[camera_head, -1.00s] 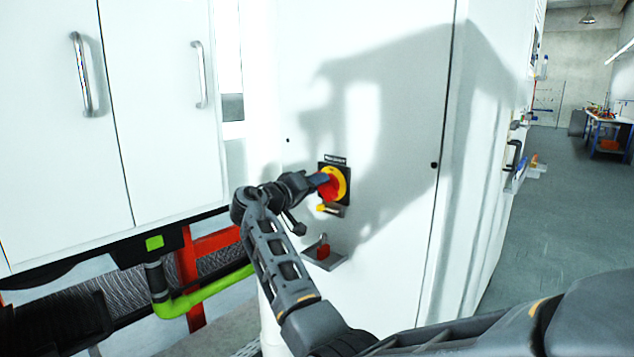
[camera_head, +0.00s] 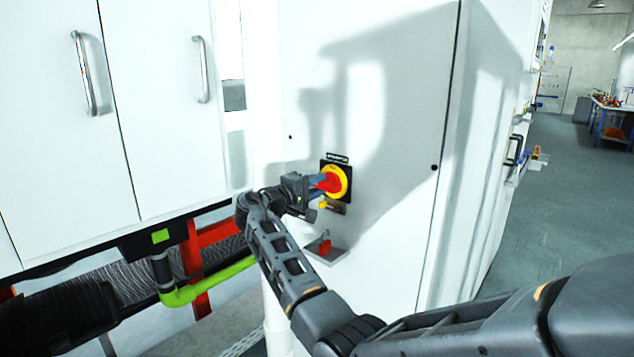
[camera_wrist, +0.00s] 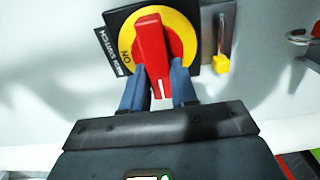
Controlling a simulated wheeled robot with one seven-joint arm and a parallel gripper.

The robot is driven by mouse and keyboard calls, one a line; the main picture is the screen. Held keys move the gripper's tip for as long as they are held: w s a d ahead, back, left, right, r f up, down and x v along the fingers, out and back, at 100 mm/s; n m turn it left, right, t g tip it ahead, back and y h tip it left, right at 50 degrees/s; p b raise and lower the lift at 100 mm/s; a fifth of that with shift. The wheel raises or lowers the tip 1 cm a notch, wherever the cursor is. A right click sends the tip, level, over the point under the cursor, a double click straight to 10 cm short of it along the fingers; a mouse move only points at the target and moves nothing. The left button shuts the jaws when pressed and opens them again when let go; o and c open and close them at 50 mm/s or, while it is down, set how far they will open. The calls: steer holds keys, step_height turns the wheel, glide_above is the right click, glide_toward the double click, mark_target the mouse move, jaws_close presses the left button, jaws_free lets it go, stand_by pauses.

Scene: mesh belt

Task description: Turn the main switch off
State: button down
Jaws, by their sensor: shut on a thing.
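The main switch is a red handle (camera_head: 327,183) on a yellow disc (camera_head: 343,177) with a black square plate, on the white cabinet front. In the wrist view the red handle (camera_wrist: 151,45) stands upright in the picture, with its white mark at the lower end. The word ON shows on the yellow disc (camera_wrist: 181,35) to the left of the handle, away from the mark. A MAIN SWITCH label (camera_wrist: 113,52) runs along the plate's left edge. My gripper (camera_wrist: 158,88) has its blue fingers on both sides of the handle, shut on it.
A yellow tag or lock (camera_wrist: 221,65) hangs on a metal hasp beside the switch plate. A small bracket shelf (camera_head: 337,257) with a red padlock (camera_head: 325,246) projects below the switch. A cabinet with bar handles (camera_head: 84,72) is at left. Open floor (camera_head: 562,215) lies at right.

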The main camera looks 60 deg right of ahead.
stand_by(0.5)
steer(key=c, duration=1)
jaws_free()
steer(key=shift+o, duration=0.2)
steer(key=b+v, duration=0.1)
steer(key=v, duration=0.6)
steer(key=shift+a+b, duration=0.4)
